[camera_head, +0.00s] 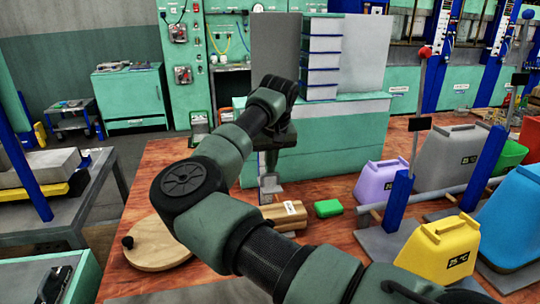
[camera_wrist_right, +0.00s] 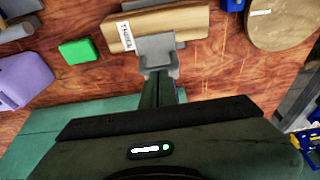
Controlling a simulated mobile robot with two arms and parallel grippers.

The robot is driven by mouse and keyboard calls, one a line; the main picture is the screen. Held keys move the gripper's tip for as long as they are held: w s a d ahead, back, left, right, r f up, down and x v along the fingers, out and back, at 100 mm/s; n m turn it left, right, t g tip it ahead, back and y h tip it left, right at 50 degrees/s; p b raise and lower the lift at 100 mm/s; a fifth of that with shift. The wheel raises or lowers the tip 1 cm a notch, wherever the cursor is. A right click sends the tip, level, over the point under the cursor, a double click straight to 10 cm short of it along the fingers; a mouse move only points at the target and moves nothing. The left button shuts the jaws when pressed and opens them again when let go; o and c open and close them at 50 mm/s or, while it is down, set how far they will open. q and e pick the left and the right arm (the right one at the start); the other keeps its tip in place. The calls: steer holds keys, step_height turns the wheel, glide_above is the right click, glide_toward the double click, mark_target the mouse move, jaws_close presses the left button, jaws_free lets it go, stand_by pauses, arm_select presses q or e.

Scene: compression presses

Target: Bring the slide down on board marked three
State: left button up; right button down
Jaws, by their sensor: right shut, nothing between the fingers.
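A light wooden board (camera_wrist_right: 190,22) with a white label reading THREE lies on the reddish wood table in the right wrist view. It also shows in the head view (camera_head: 288,222), partly behind my forearm. My right gripper (camera_head: 269,185) points down at the board's far side. Its grey fingers (camera_wrist_right: 157,50) are shut and empty, overlapping the board's edge in the wrist view; I cannot tell whether they touch it. No slide can be clearly made out; a blue post (camera_head: 396,200) with a red-knobbed lever (camera_head: 424,54) stands at the right. My left gripper is not in view.
A round wooden board (camera_head: 155,250) with a black knob lies at the left. A green block (camera_head: 328,208) is beside the board. Purple (camera_head: 378,182), yellow (camera_head: 440,250) and grey (camera_head: 447,160) containers crowd the right. A green box structure (camera_head: 335,140) stands behind.

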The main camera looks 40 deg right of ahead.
mark_target(270, 185)
steer(key=shift+f+b, duration=2.6)
steer(key=shift+f, duration=0.9)
steer(key=shift+s+d+f+b, duration=0.1)
steer(key=shift+d+f+b, duration=0.1)
steer(key=shift+f+b, duration=0.35)
steer(key=shift+s+d+f+b, duration=0.15)
steer(key=shift+f+b, duration=0.2)
steer(key=shift+f, duration=0.35)
steer(key=shift+r, duration=0.1)
steer(key=shift+w+a+r+p, duration=0.15)
steer(key=shift+r+p, duration=0.25)
steer(key=shift+r, duration=0.35)
steer(key=shift+w+a+r+p, duration=0.1)
steer(key=shift+r+p, duration=0.35)
steer(key=shift+r, duration=0.3)
steer(key=shift+w+a+r+p, duration=0.15)
steer(key=shift+r+p, duration=0.25)
steer(key=shift+r, duration=0.35)
steer(key=shift+p+v, duration=0.65)
steer(key=shift+v, duration=0.4)
steer(key=shift+w+d, duration=0.1)
steer(key=shift+d, duration=0.1)
